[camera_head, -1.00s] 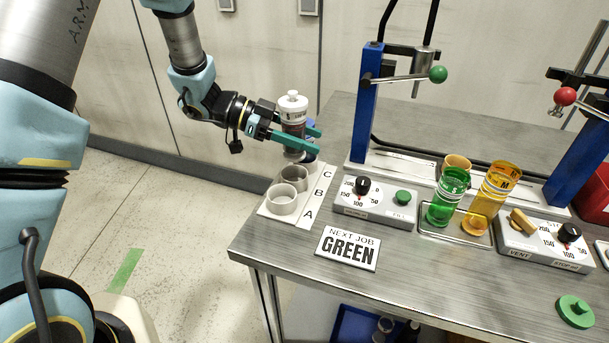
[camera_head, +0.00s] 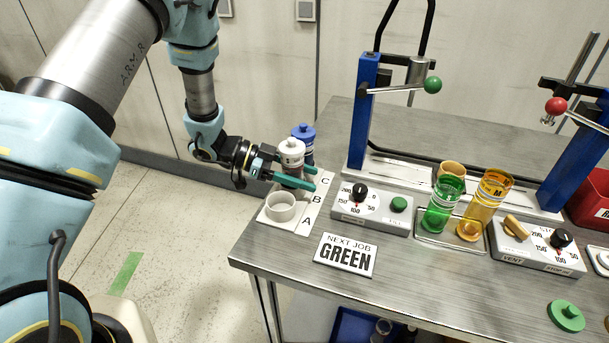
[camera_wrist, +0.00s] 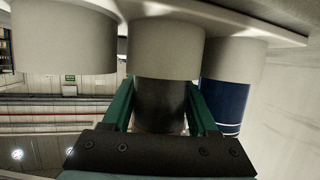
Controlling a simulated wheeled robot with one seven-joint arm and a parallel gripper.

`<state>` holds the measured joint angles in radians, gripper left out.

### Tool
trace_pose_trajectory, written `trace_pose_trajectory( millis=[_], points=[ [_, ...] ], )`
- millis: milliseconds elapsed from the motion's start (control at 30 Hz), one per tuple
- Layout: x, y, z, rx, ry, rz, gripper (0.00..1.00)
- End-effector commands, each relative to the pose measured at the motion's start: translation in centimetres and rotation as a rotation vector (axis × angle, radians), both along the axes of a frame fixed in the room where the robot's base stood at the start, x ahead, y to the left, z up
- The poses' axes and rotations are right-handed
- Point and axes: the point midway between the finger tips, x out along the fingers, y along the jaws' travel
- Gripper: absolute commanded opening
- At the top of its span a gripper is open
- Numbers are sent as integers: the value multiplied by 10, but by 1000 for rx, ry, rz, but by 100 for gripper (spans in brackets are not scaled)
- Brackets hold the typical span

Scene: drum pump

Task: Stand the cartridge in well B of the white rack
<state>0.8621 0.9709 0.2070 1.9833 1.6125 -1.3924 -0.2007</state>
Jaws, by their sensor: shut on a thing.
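The cartridge (camera_head: 291,152), with a white cap and a dark body, is upright at the middle well, B, of the white rack (camera_head: 306,218). My gripper (camera_head: 311,177) is shut on its body from the left, with green fingers on either side. In the wrist view the dark cartridge body (camera_wrist: 159,103) sits between my fingers, and its lower end is hidden within the pale wall of well B (camera_wrist: 165,48). Whether it touches the well floor cannot be seen. Well A (camera_head: 280,207) is empty.
A blue-capped cartridge (camera_head: 303,134) stands in well C, close beside the held one. A control box (camera_head: 371,211), a "NEXT JOB GREEN" sign (camera_head: 345,255) and a blue press post (camera_head: 363,112) stand to the right. The bench's left edge is near the rack.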

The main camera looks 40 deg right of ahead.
Motion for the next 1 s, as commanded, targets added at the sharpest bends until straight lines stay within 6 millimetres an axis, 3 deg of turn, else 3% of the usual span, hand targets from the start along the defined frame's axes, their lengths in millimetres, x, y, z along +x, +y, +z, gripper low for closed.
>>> trace_pose_trajectory(
  millis=[100,133,200,567,1000],
  points=[
    [0,0,-4,-1,1,0,0],
    [0,0,-4,0,0,0,62],
    [0,0,-3,0,0,0,70],
    [1,1,2,0,-2,1,72],
    [56,58,27,-2,-3,4,72]
  ],
)
